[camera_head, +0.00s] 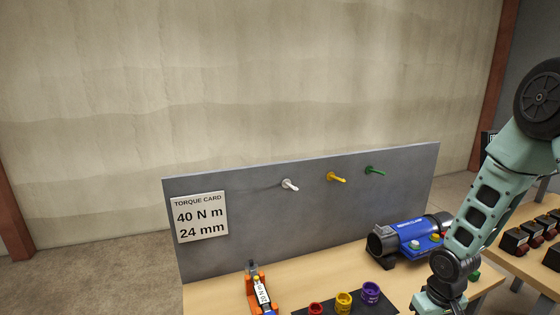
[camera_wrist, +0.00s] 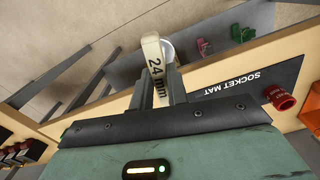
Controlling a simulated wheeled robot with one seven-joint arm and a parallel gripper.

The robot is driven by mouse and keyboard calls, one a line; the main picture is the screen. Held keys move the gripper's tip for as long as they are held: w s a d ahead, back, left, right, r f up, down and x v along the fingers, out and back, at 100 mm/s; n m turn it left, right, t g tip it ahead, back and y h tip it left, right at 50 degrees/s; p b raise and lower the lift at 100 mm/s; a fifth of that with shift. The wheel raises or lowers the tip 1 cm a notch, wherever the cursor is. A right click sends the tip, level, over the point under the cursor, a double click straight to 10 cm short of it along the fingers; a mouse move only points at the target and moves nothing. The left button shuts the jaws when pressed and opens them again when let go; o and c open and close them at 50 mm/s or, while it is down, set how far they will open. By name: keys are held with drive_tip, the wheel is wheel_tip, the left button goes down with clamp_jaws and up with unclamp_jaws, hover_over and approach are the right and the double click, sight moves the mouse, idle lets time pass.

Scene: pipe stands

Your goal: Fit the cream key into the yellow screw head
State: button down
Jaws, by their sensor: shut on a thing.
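My gripper (camera_wrist: 158,88) is shut on the cream key (camera_wrist: 152,50), which is marked "24 mm" and sticks out beyond the fingertips in the wrist view. A pale round part shows beside the key's far end; I cannot tell whether it belongs to the key. In the head view the gripper's fingers and the key are out of sight below the arm, at the lower right. The blue clamp (camera_head: 408,236) lies on the table left of my arm.
Red (camera_head: 315,308), yellow (camera_head: 343,299) and purple (camera_head: 371,292) sockets stand on the dark socket mat (camera_wrist: 240,92). An orange tool (camera_head: 252,290) is at the left. A grey panel (camera_head: 260,220) with three pegs and a torque card (camera_head: 199,217) stands behind. Another table holds dark parts at right.

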drive_tip(key=shift+m, duration=0.7)
drive_tip(key=f+b, duration=0.1)
drive_tip(key=f, duration=0.1)
drive_tip(key=a+f+b, duration=0.1)
drive_tip(key=f, duration=0.1)
drive_tip(key=s+a+f+b, duration=0.1)
drive_tip(key=b, duration=0.1)
drive_tip(key=shift+f, duration=0.4)
drive_tip(key=shift+s+a+f, duration=0.15)
drive_tip(key=shift+a+f, duration=0.1)
drive_tip(key=shift+f, duration=0.05)
